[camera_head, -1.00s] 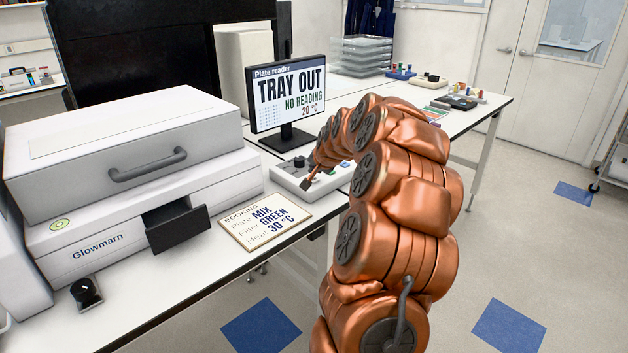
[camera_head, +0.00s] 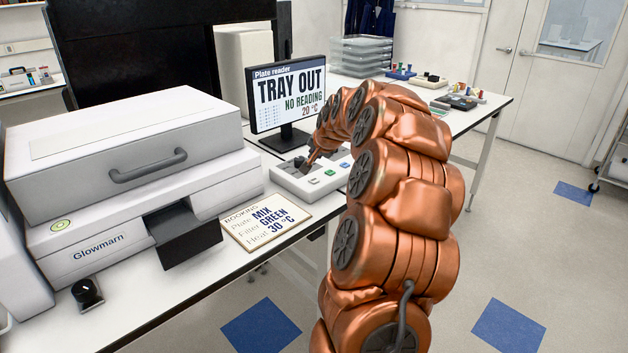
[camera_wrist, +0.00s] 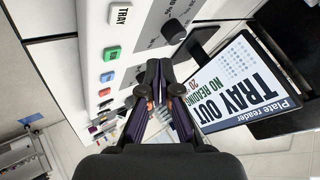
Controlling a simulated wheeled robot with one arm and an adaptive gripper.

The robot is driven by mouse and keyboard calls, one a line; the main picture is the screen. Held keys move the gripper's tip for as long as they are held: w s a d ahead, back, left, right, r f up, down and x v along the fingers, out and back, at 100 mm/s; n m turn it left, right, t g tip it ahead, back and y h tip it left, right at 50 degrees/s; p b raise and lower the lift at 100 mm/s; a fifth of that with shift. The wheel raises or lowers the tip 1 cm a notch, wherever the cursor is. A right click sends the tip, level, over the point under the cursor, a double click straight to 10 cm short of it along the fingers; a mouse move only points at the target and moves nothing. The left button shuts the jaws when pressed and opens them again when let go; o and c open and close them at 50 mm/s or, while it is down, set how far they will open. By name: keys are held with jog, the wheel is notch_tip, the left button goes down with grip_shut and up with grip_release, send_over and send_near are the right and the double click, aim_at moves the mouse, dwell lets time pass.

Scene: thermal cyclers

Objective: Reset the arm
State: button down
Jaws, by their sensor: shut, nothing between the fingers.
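My copper arm reaches over the bench, and my gripper (camera_head: 309,164) is at the plate reader's control box (camera_head: 285,182). In the wrist view my gripper (camera_wrist: 157,72) is shut, with its dark fingers together and nothing between them. The wrist view shows the white TRAY button (camera_wrist: 119,15), green button (camera_wrist: 112,53), blue button (camera_wrist: 107,76) and a dark knob (camera_wrist: 173,31) near the fingertips. I cannot tell whether the fingertips touch the box.
A monitor (camera_head: 287,92) reading TRAY OUT stands behind the box. A booking card (camera_head: 265,222) lies in front. Open floor (camera_head: 530,240) is at right.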

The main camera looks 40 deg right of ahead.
dwell(0.8)
jog(key=s+a+n+g+y, duration=0.1)
jog(key=s+a+n+y, duration=0.15)
jog(key=a, duration=1.05)
jog(key=s+a+n+g+y, duration=0.15)
jog(key=a+n, duration=0.25)
jog(key=a, duration=0.8)
jog(key=s+a+f+n+g, duration=0.3)
jog(key=s+a, duration=0.9)
jog(key=s+a+f+n+g, duration=0.2)
jog(key=s+a, duration=0.1)
jog(key=s, duration=0.8)
jog(key=s+a+f+n+g, duration=0.1)
jog(key=s+a+n+g, duration=0.1)
jog(key=s, duration=0.9)
jog(key=shift+a+f+n+p, duration=0.35)
jog(key=shift+a+f+p, duration=0.05)
jog(key=shift+a, duration=0.45)
